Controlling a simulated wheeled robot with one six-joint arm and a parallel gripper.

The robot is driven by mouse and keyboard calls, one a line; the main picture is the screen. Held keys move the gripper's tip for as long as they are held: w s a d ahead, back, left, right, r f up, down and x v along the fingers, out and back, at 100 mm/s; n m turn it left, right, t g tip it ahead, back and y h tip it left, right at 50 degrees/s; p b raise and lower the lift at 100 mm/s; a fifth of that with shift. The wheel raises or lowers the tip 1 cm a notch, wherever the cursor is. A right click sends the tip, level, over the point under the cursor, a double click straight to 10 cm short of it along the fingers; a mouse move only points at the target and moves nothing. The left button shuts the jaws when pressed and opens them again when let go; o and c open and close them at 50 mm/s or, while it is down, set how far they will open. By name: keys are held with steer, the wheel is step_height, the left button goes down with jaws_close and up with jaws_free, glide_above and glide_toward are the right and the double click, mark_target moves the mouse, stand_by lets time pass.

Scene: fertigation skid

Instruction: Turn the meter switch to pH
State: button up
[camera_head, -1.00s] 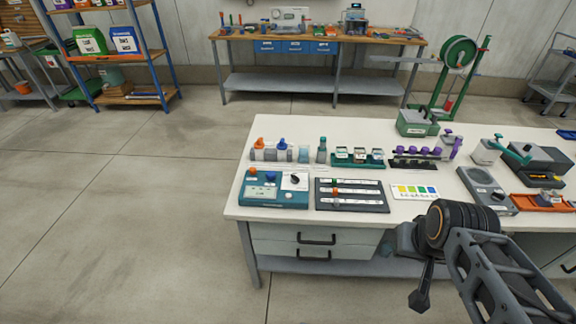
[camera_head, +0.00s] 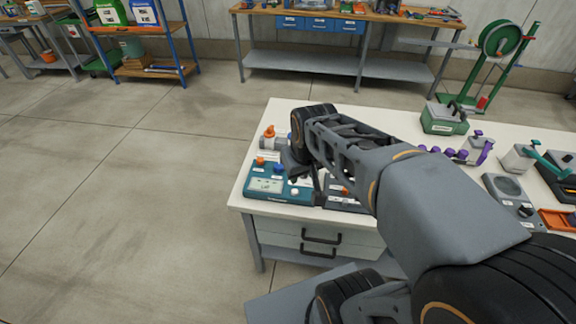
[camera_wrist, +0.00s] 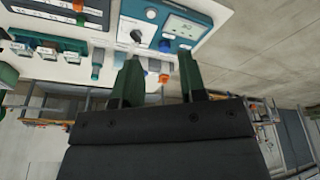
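The meter is a teal box (camera_head: 262,192) at the front left of the white bench, with a lit display. In the wrist view the meter (camera_wrist: 212,12) appears upside down at the top, its display (camera_wrist: 182,28) showing. The black switch knob (camera_wrist: 137,36) sits on the meter's white panel; its setting is too small to read. In the head view my arm hides the knob. My gripper (camera_wrist: 159,58) has two green fingers spread apart with nothing held between them. In the wrist picture the knob lies just beyond the left fingertip; I see no contact.
Capped bottles or probes (camera_wrist: 163,78) stand behind the meter, partly between my fingers in the wrist view. A rack of small vials (camera_wrist: 45,48) is beside them. A green box (camera_head: 443,120) stands at the bench's back. Floor left of the bench is clear.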

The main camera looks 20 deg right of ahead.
steer(key=w+d+f+n+g+p, duration=0.1)
steer(key=w+d+f, duration=0.25)
steer(key=w, duration=0.45)
steer(key=w+d+f+n+g+p, duration=0.1)
steer(key=w+d+f+g+p, duration=0.1)
steer(key=w+d, duration=0.5)
steer(key=shift+n, duration=0.3)
steer(key=f, duration=0.4)
steer(key=w+a+f+p, duration=0.1)
steer(key=f, duration=0.4)
steer(key=w+f, duration=0.1)
steer(key=f, duration=0.4)
steer(key=shift+w+a, duration=0.2)
steer(key=shift+a, duration=0.15)
steer(key=shift+f+p, duration=0.3)
steer(key=shift+f, duration=0.3)
jaws_close()
